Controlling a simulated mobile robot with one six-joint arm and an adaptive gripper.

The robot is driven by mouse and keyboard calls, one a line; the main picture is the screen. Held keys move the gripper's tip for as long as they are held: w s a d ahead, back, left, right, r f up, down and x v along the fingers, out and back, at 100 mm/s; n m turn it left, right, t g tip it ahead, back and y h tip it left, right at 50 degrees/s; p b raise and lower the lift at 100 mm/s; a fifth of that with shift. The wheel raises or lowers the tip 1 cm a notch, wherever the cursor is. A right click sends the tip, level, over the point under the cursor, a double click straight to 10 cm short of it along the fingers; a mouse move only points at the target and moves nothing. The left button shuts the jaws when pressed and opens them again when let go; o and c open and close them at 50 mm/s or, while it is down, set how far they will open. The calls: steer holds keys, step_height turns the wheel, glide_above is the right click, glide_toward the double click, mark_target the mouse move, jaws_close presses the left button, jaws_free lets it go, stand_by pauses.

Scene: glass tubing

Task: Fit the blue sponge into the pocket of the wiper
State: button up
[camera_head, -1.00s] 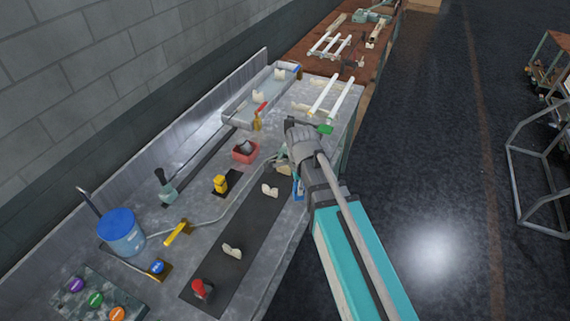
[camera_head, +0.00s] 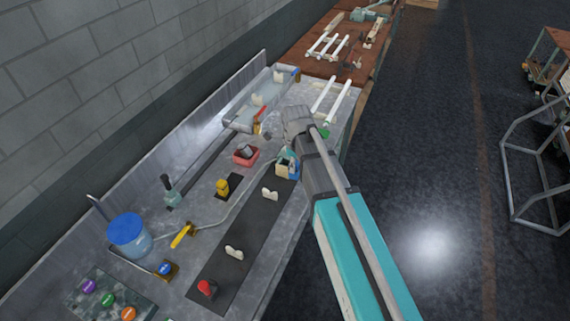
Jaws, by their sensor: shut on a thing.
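My gripper (camera_head: 284,134) is over the far part of the grey bench, left of the white glass tubes. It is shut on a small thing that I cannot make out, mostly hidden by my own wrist. I cannot clearly pick out the blue sponge or the wiper. A small cream, teal and blue block-like object (camera_head: 287,166) stands on the bench just below my gripper in the picture, apart from it as far as I can tell.
A red bin (camera_head: 245,155) with a grey thing in it and a yellow block (camera_head: 222,187) stand to the left. A shallow grey tray (camera_head: 240,119) is at the back. A dark mat (camera_head: 228,272), a blue-lidded tub (camera_head: 128,234) and coloured buttons (camera_head: 108,299) are nearer.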

steer(key=shift+w+a+r+m, duration=0.1)
steer(key=shift+w+r+m, duration=0.3)
steer(key=shift+w+r, duration=0.1)
steer(key=shift+f, duration=0.1)
steer(key=w+a+f+b, duration=0.3)
steer(key=w+f+b, duration=0.5)
steer(key=w, duration=0.4)
steer(key=shift+w+a+f+b, duration=0.25)
steer(key=shift+a+f+b, duration=0.1)
steer(key=shift+f, duration=0.15)
